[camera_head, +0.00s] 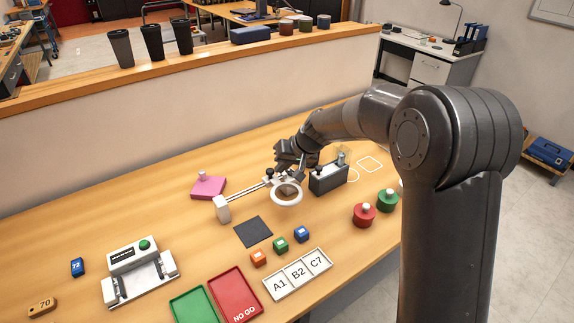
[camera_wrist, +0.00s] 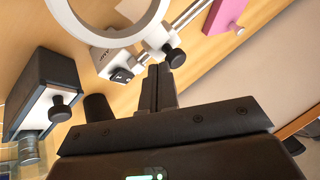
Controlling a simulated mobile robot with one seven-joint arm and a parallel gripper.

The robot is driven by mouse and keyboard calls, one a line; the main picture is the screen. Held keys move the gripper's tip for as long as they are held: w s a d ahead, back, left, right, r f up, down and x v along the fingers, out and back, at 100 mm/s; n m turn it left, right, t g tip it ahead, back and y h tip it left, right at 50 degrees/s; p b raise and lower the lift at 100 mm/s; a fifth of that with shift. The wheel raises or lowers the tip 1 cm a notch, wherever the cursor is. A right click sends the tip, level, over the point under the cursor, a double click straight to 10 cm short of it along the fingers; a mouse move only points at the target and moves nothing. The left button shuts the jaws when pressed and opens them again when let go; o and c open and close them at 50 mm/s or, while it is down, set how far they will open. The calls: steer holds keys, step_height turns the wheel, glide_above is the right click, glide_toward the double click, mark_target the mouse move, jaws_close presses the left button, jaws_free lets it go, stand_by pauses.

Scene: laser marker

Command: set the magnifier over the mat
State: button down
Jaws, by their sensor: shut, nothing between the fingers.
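The magnifier has a white ring (camera_head: 287,204), a thin rail and a white base block (camera_head: 223,208) on the table. Its ring stands to the right of the dark square mat (camera_head: 253,232) and a little behind it, not above it. In the wrist view the ring (camera_wrist: 100,40) fills the top, with a black knob (camera_wrist: 175,57) on its edge. My gripper (camera_wrist: 160,72) is shut and empty, its fingertips close to that knob; contact cannot be told. In the head view my gripper (camera_head: 293,168) is just behind the ring, partly hidden by my arm. The mat is bare.
A dark box with a knob (camera_head: 328,180) stands right of the ring. A pink block (camera_head: 208,188) lies behind the base. Red and green trays are in front.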

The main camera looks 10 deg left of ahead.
steer(key=s+a, duration=0.8)
steer(key=shift+s+a, duration=0.3)
steer(key=shift+s, duration=0.05)
steer(key=d+r, duration=0.9)
steer(key=shift+s+d, duration=0.15)
steer(key=shift+s, duration=0.1)
stand_by(0.4)
